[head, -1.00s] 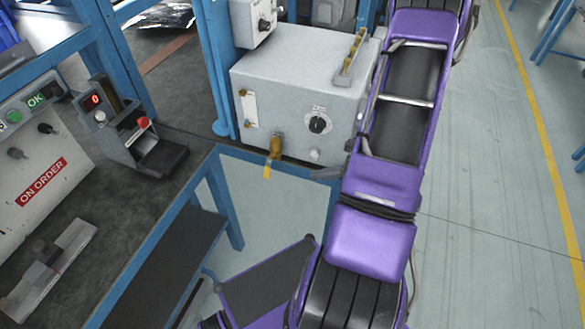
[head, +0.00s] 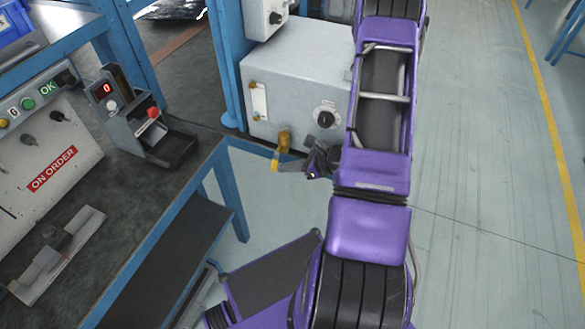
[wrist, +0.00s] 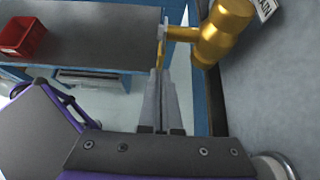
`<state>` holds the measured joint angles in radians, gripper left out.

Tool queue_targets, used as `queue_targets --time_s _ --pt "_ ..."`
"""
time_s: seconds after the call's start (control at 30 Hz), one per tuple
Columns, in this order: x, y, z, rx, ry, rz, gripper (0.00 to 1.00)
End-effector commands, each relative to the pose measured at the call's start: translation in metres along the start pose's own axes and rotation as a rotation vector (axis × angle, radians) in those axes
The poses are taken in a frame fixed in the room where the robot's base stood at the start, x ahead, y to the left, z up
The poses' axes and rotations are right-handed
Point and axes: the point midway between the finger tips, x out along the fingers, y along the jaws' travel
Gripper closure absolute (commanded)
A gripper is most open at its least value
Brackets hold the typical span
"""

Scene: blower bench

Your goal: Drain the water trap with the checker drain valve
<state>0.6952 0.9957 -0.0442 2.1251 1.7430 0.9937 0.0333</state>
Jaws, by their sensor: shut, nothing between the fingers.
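The checker (head: 285,85) is a grey metal box on the bench. Its brass drain valve (head: 284,140) sticks out low on the front, with a yellow lever (head: 275,165) hanging down. The valve body also shows large in the wrist view (wrist: 222,35), with the lever (wrist: 160,50) edge-on at the left of it. My gripper (head: 283,166) is shut and empty, its fingertips at the lever from the right. In the wrist view my fingertips (wrist: 161,72) are close together just below the lever; whether they touch it I cannot tell. A narrow white gauge (head: 259,101) is on the checker's front.
A black dial (head: 325,120) is right of the valve. A counter unit with a red button (head: 153,112) and a sloped control panel (head: 40,150) stand on the bench at left. A blue bench frame (head: 160,235) runs below. A red bin (wrist: 22,36) shows in the wrist view.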

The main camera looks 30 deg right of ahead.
Motion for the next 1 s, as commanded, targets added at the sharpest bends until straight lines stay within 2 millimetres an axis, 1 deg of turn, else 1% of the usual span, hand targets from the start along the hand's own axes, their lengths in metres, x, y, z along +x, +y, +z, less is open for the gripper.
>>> queue_targets --time_s 0.33,1.0 --pt "0.001 0.0 -0.002 -0.001 -0.011 0.0 1.0" --pt "0.01 0.0 -0.004 0.0 -0.146 0.001 1.0"
